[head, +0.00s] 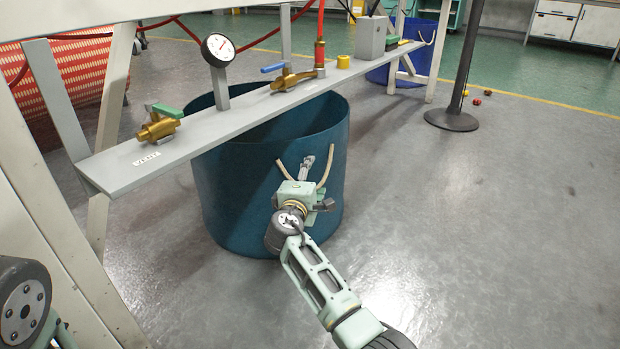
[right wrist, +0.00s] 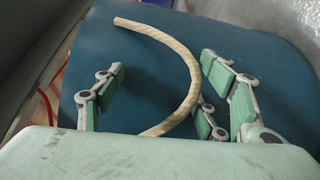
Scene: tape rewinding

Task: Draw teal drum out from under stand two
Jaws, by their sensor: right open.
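The teal drum (head: 235,200) stands upright on the floor, partly beneath the grey shelf of a stand (head: 215,125); its front bulges out past the shelf. A pale rope handle (head: 327,172) is on its front wall. My right gripper (head: 306,168) is at that handle in front of the drum. In the right wrist view the gripper (right wrist: 168,84) is open, with the curved rope handle (right wrist: 190,75) between its spread fingers and the drum wall (right wrist: 145,60) behind. The fingers are not closed on the rope. My left gripper is not in view.
The shelf carries brass valves (head: 157,128), a pressure gauge (head: 218,48) and a grey box (head: 371,38). A blue drum (head: 400,70) stands beneath its far end. A black post base (head: 451,120) stands right of it. The floor (head: 490,220) to the right is clear.

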